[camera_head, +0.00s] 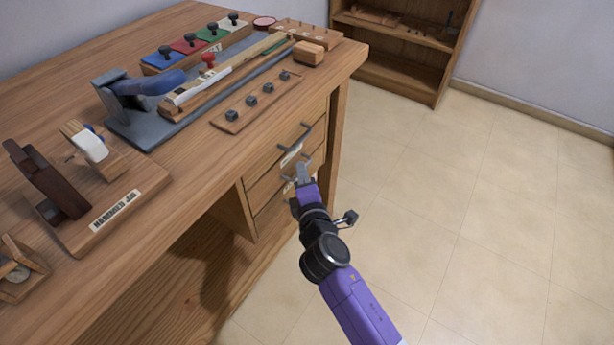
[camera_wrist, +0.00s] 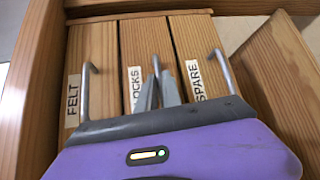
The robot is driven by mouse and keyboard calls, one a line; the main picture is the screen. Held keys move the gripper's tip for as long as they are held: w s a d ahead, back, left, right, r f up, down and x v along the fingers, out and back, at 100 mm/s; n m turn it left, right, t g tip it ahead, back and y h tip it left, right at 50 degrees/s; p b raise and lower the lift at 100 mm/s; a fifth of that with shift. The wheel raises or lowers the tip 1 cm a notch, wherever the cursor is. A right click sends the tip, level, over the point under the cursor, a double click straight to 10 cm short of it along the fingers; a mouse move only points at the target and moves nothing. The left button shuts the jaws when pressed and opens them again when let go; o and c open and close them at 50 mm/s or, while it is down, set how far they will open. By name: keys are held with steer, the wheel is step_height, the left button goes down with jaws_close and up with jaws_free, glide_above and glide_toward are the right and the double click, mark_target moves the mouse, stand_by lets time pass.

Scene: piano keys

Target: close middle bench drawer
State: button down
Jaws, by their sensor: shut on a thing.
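The bench drawers form a stack of three under the right end of the bench. In the wrist view they lie side by side: one labelled FELT (camera_wrist: 74,98), the middle drawer (camera_wrist: 138,40) with a partly hidden label ending in "LOCKS", and one labelled SPARE (camera_wrist: 190,40). My gripper (camera_head: 302,172) is at the middle drawer's front. In the wrist view its fingers (camera_wrist: 158,88) are close together there, shut on the middle drawer handle, which they mostly hide. The three fronts look nearly level; I cannot tell whether a small gap remains.
The FELT handle (camera_wrist: 87,88) and SPARE handle (camera_wrist: 224,68) stick out on either side of my fingers. The bench top (camera_head: 205,180) carries tools and wooden jigs. A shelf (camera_head: 400,75) stands behind. The tiled floor (camera_head: 470,200) to the right is clear.

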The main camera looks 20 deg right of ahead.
steer(key=c, duration=1.5)
jaws_free()
steer(key=shift+a, duration=0.15)
steer(key=p+v, duration=0.1)
steer(key=v, duration=0.6)
steer(key=shift+s+r, duration=0.1)
steer(key=shift+s, duration=0.25)
